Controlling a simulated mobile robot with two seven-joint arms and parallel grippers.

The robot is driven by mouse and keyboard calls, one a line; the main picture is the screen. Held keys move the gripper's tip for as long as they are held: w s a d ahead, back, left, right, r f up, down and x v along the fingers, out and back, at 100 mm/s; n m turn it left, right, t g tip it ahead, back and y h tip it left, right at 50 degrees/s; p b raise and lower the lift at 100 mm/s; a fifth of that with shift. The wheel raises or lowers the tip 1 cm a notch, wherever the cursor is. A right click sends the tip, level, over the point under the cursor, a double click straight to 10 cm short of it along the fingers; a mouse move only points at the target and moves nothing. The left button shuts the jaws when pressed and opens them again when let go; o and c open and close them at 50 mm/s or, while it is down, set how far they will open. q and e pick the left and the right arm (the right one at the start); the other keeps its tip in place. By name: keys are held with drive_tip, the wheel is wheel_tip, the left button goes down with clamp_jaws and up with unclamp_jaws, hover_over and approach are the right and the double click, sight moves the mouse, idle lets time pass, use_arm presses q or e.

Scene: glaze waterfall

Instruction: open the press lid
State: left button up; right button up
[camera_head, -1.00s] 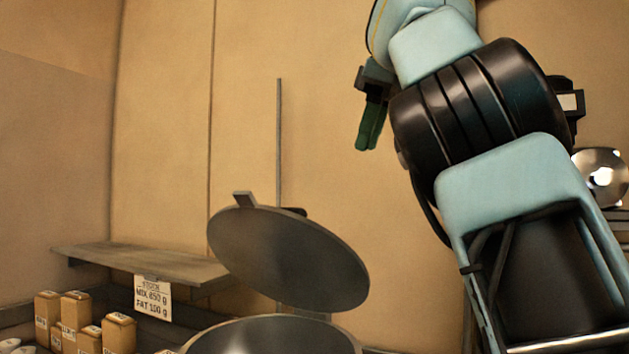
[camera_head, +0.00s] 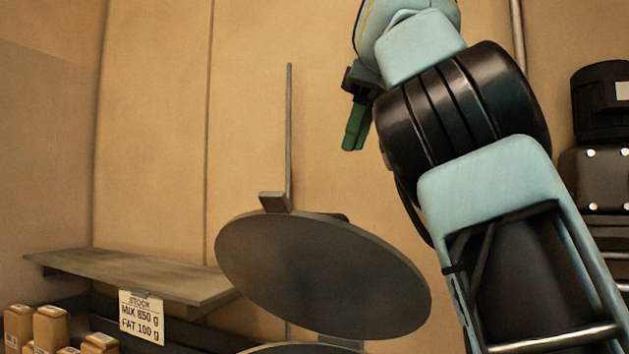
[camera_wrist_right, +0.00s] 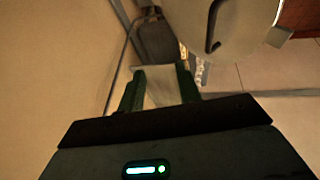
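The press lid (camera_head: 322,278), a dark grey round plate, stands raised and tilted in the middle of the head view, with a small tab (camera_head: 274,202) at its upper edge. Below it only the top rim of the round lower plate (camera_head: 300,349) shows. My right gripper (camera_head: 355,128), with green fingers, is above and right of the lid in the picture, apart from it. In the right wrist view the gripper (camera_wrist_right: 160,86) has its fingers spread; a pale surface shows between them, apparently behind. My left gripper is out of view.
A shelf (camera_head: 130,272) with a stock sign (camera_head: 141,316) is at the left, above several tan blocks (camera_head: 50,328). A thin upright rod (camera_head: 289,130) stands behind the lid. A black machine (camera_head: 603,110) is at right. The wrist view shows a pale round surface with a dark handle (camera_wrist_right: 212,27).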

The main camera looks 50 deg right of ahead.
drive_tip(key=x, duration=0.7)
drive_tip(key=shift+w+f, duration=0.25)
drive_tip(key=shift+w, duration=0.05)
idle(0.4)
drive_tip(key=shift+a, duration=0.1)
clamp_jaws()
idle(1.4)
